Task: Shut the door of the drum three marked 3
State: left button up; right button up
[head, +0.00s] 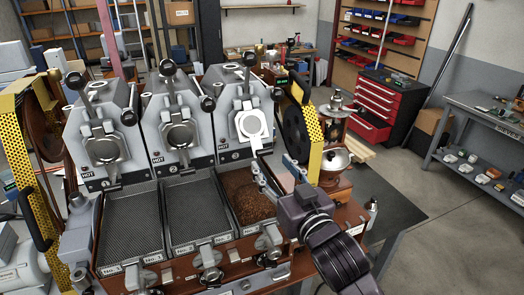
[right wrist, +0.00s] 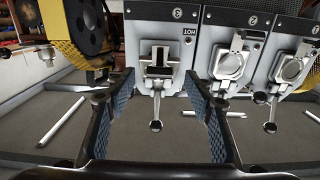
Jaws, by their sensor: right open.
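Drum three (head: 232,97) is the rightmost of the grey drums in the head view. Its pale round door (head: 252,124) stands out from the front and looks open. In the right wrist view, which is upside down, drum three (right wrist: 178,30) carries the mark 3, and a dark squarish part shows at its front. My right gripper (head: 268,182) is open and empty, low in front of this drum and above its tray. In the wrist view its fingers (right wrist: 160,85) frame the drum front from both sides, with no clear contact. My left gripper is not in view.
Drum two (head: 178,128) and drum one (head: 103,140) stand to the left with round doors against their fronts. The third tray (head: 277,213) holds brown beans; the other two look empty. A yellow perforated guard (head: 313,125) and black wheel stand close to the right of drum three.

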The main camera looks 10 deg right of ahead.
aim_at(262, 152)
jog(key=p+x, duration=0.3)
jog(key=x, duration=0.4)
jog(key=shift+w+a, duration=0.1)
jog(key=shift+w, duration=0.15)
jog(key=shift+c, duration=0.5)
jog(key=shift+f, duration=0.1)
grip_shut()
